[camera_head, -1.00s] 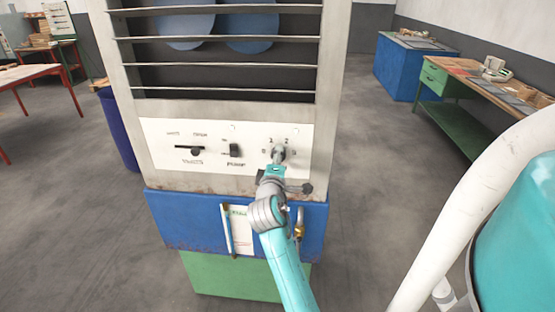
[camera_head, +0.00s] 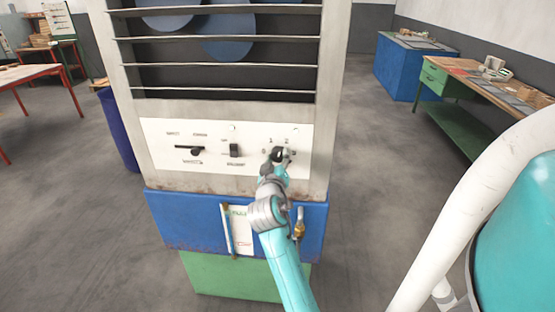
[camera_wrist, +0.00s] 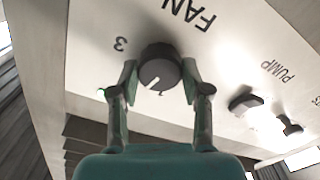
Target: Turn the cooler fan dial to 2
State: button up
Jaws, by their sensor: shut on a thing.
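The fan dial (camera_wrist: 160,66) is a round dark knob with a white pointer line, on the white control panel (camera_wrist: 215,65) of the cooler. My gripper (camera_wrist: 158,78) is shut on the dial, with one finger on each side of it. The wrist view shows the panel upside down, with "FAN" beyond the dial and a "3" at its left. The pointer line points down and slightly left there; the digit near it is partly hidden. In the head view my gripper (camera_head: 279,157) covers most of the dial, with digits around it.
A black pump switch (camera_head: 234,150) and a slider (camera_head: 192,150) sit left of the dial. The cooler's grille (camera_head: 220,65) is above, and a blue lower section (camera_head: 180,222) with a handle is below. A green workbench (camera_head: 455,110) stands at the right.

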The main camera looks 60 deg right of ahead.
jog(key=shift+f+m, duration=0.1)
jog(key=shift+m, duration=1.2)
jog(key=o, duration=1.1)
jog(key=shift+o, duration=0.2)
jog(key=v, duration=1.2)
jog(key=shift+a+f, duration=0.1)
